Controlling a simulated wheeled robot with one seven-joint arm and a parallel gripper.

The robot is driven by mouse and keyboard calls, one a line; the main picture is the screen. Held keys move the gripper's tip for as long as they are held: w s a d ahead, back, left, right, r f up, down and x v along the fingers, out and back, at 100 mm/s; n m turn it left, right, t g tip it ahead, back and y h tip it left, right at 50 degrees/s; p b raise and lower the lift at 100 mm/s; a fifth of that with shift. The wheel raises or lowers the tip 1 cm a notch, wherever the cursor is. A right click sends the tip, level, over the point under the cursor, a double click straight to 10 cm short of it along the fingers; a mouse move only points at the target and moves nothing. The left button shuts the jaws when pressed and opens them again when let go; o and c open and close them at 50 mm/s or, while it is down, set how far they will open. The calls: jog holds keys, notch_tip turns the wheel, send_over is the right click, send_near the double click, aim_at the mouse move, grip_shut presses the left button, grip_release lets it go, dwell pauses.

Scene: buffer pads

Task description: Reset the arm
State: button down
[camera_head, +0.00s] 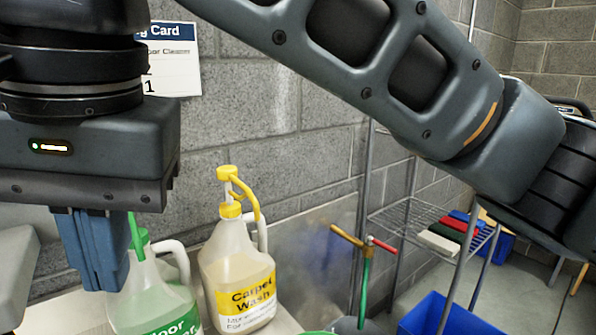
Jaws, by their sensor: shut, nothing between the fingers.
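My gripper (100,288) is at the left of the head view, its blue fingers pointing down and held together with nothing between them. The fingers hang in front of a jug with a green label (158,300) and cover part of its left side. I cannot tell how far the fingers are from that jug. My arm (375,70) spans the top and right of the view, bent and raised.
A jug labelled Carpet Wash (238,270) with a yellow pump stands right of the green one on a light surface (75,313). A wire shelf (405,222) with coloured pads, a blue bin (450,318) and upright handles are at the right. A block wall (265,110) with a posted card (172,60) is behind.

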jog(key=a+f+g+y, duration=0.2)
jog(key=a+f+y, duration=0.4)
jog(key=y, duration=0.5)
jog(key=w+d+f+m+t+y, duration=0.2)
jog(key=w+d+f+m+t, duration=0.2)
jog(key=d+f+m+t, duration=0.45)
jog(key=s+d+f+t+h, duration=0.3)
jog(key=d+f+t+h, duration=0.35)
jog(key=d+f, duration=0.4)
jog(key=s+d+f+t+h+b, duration=0.1)
jog(key=s+d+f+h, duration=0.2)
jog(key=s+d, duration=0.3)
jog(key=s+d+f+h, duration=0.3)
jog(key=s+d, duration=0.2)
jog(key=d, duration=0.2)
jog(key=s+d+r+n+h, duration=0.2)
jog(key=s+d+n, duration=0.4)
jog(key=s, duration=0.7)
jog(key=d, duration=0.2)
jog(key=shift+s+d+r+g+h, duration=0.15)
jog(key=shift+s+d+g+h, duration=0.1)
jog(key=shift+d+g+h, duration=0.1)
